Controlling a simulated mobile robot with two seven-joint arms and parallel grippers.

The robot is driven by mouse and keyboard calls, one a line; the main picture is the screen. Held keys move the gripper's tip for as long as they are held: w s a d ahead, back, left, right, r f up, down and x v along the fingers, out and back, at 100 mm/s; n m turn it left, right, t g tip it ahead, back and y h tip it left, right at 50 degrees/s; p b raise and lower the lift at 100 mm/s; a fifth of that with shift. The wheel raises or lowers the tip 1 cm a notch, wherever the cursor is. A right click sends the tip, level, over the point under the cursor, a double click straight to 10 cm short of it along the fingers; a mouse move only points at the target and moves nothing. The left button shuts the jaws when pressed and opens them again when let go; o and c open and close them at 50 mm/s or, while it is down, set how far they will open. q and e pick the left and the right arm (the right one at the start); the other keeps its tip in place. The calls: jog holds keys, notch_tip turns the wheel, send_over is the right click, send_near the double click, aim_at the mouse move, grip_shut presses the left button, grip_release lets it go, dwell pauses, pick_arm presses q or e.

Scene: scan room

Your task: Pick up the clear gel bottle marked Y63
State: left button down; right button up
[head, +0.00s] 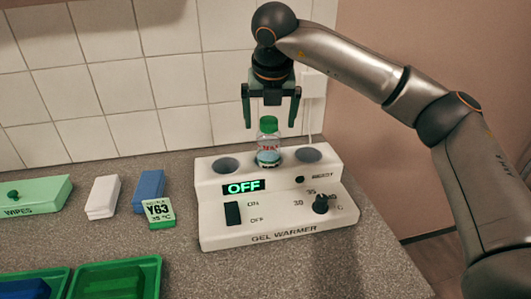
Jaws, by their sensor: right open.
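A clear gel bottle (268,146) with a green cap and a white label with red print stands upright in the middle well of the white gel warmer (215,222). Its base is hidden in the well, and the label is too small to read surely. A small card marked Y63 (158,211) stands on the counter left of the warmer. My right gripper (271,120) points down over the bottle, its fingers open on either side of the cap. The fingers look apart from the bottle. My left gripper is not in view.
The warmer's display reads OFF, and its left well (226,165) and right well (307,155) look empty. A wipes box (35,198), a white block (102,197), a blue block (148,188) and a green tray (118,268) sit to the left. A tiled wall (120,95) stands close behind.

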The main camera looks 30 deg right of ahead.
aim_at(269, 137)
jog(key=p+x, duration=0.1)
jog(key=x, duration=0.6)
jog(key=shift+w+f, duration=0.2)
jog(key=shift+f, duration=0.05)
jog(key=shift+c, duration=0.2)
jog(key=shift+r, duration=0.1)
jog(key=c, duration=1.5)
